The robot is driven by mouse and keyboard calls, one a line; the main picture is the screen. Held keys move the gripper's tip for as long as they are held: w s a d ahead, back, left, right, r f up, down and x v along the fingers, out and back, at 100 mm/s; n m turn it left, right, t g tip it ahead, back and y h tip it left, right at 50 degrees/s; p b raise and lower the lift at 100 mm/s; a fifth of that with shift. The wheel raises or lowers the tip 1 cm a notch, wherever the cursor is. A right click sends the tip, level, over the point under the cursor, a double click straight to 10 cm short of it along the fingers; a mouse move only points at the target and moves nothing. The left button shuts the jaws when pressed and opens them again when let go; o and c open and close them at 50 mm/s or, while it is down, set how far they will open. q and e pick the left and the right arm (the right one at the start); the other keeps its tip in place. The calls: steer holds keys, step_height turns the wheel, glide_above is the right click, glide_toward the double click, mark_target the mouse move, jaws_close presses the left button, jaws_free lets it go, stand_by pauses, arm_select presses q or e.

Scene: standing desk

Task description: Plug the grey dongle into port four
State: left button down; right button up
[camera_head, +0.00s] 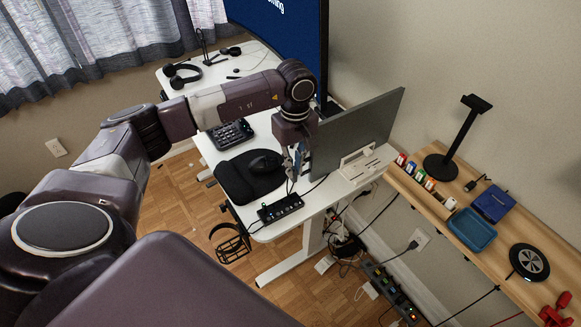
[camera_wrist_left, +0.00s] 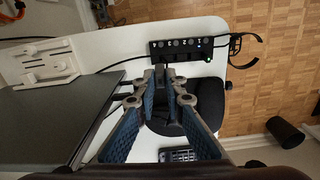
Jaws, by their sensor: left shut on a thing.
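A black hub (camera_head: 281,207) with a row of ports lies near the desk's front edge. It also shows in the left wrist view (camera_wrist_left: 180,49), with small marks by its ports that are too small to read surely. My left gripper (camera_head: 294,176) points down above the desk, behind the hub in the head view. In the left wrist view its fingertips (camera_wrist_left: 164,76) are close together, just below the hub in the picture. They are shut on the small grey dongle, which is mostly hidden between them. Contact with a port cannot be made out. My right gripper is not in view.
A grey monitor (camera_head: 358,132) stands close to the right of my left gripper. A black mouse (camera_head: 264,162) on a dark pad lies to its left. A black cable runs by the hub. A wooden shelf (camera_head: 484,262) on the right carries small coloured items and a blue tray (camera_head: 471,230).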

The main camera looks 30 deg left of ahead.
mark_target(292, 180)
arm_select(q)
steer(key=shift+a+f+n, duration=0.3)
steer(key=shift+a+f, duration=0.05)
steer(key=shift+a, duration=0.05)
steer(key=shift+f+b, duration=0.2)
steer(key=shift+b, duration=0.25)
step_height(292, 180, down, 5)
steer(key=b, duration=0.4)
steer(key=shift+d+f, duration=0.1)
steer(key=shift+f, duration=0.1)
steer(key=shift+b, duration=0.7)
stand_by(1.2)
steer(key=shift+f+b, duration=0.85)
steer(key=shift+f, duration=0.1)
